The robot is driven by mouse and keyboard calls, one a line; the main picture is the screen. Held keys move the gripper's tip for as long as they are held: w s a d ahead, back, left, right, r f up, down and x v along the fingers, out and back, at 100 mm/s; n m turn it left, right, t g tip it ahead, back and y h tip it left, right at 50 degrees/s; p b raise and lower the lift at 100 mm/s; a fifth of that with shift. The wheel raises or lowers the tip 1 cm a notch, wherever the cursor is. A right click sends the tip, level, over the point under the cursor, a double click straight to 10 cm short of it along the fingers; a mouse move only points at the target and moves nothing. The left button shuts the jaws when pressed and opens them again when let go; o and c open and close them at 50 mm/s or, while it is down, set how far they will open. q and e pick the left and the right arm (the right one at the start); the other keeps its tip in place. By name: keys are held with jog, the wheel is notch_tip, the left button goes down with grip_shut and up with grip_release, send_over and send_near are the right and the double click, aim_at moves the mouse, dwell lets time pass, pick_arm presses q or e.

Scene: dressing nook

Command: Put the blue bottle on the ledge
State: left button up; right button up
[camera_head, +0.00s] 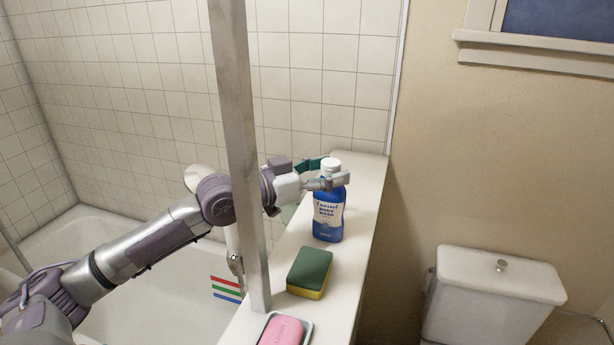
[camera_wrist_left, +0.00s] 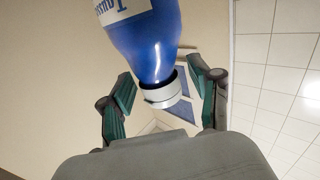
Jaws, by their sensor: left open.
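The blue bottle (camera_head: 328,212) with a white cap and a white label stands upright on the white ledge (camera_head: 371,180). My left gripper (camera_head: 328,172) is at the bottle's top, with its fingers around the cap and neck area. In the left wrist view the blue bottle (camera_wrist_left: 150,45) comes in from the top, its white cap (camera_wrist_left: 161,92) between the two green-padded fingers of my left gripper (camera_wrist_left: 163,98). Gaps show on both sides of the cap, so the gripper is open. My right gripper is not in view.
A green and yellow sponge (camera_head: 310,272) and a pink soap in a dish (camera_head: 284,331) lie on the ledge nearer to me. A metal post (camera_head: 243,150) rises at the ledge's left side. A bathtub (camera_head: 110,235) is left, a toilet tank (camera_head: 497,285) right.

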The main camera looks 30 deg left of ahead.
pick_arm(q)
jog(key=b+v, duration=0.2)
jog(key=v, duration=0.1)
jog(key=b+v, duration=0.2)
jog(key=shift+a+f, duration=0.1)
jog(key=shift+f, duration=0.3)
jog(key=b+v, duration=0.2)
jog(key=v, duration=0.4)
jog(key=shift+s+r+b, duration=0.35)
jog(key=shift+a, duration=0.1)
